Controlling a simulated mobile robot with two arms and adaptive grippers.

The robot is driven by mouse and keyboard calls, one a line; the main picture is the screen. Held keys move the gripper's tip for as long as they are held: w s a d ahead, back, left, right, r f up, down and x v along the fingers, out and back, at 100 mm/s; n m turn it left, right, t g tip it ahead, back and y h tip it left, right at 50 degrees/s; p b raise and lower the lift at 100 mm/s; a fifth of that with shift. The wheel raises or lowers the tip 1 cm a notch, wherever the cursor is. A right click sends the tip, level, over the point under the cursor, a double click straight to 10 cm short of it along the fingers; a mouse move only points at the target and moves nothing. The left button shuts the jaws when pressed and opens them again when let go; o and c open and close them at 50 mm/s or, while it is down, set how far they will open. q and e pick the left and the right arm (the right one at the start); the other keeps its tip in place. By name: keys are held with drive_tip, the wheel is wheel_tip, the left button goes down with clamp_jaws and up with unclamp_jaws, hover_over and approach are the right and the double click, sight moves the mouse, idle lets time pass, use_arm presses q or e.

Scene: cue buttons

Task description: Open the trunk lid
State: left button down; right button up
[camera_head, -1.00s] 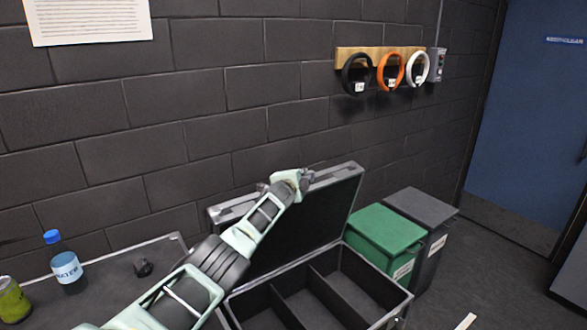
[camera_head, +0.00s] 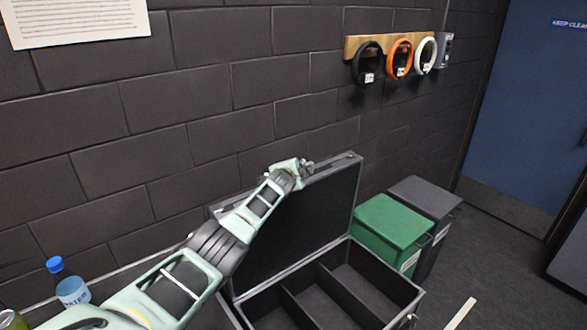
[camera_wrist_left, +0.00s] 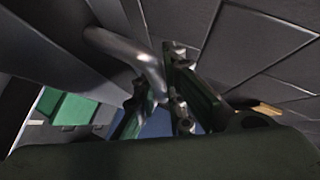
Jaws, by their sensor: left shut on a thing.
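The trunk's lid (camera_head: 322,205) stands raised, roughly upright, at the back of the trunk (camera_head: 418,294) in the head view. The trunk is open and shows empty dark compartments. My left gripper (camera_head: 303,170) is at the lid's top edge, and my arm crosses in front of the lid's left part. In the left wrist view a silver bar-like handle (camera_wrist_left: 127,48) runs to the fingers of my left gripper (camera_wrist_left: 172,98), which are shut on it. The exact contact is partly hidden. My right gripper is not in view.
A green bin (camera_head: 390,235) and a dark grey bin (camera_head: 432,205) stand right of the trunk. A dark brick wall (camera_head: 160,115) is close behind the lid. A bottle (camera_head: 70,285) and a green can (camera_head: 12,320) are at lower left. Rings (camera_head: 400,60) hang on the wall.

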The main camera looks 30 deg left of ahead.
use_arm(q)
drive_tip(key=shift+r, duration=0.15)
drive_tip(key=c, duration=1.8)
unclamp_jaws()
drive_tip(key=shift+s+d, duration=0.1)
drive_tip(key=shift+s, duration=0.15)
drive_tip(key=shift+s+d+r, duration=0.15)
drive_tip(key=shift+s, duration=0.5)
drive_tip(key=shift+v, duration=5.1)
drive_tip(key=shift+r, duration=0.2)
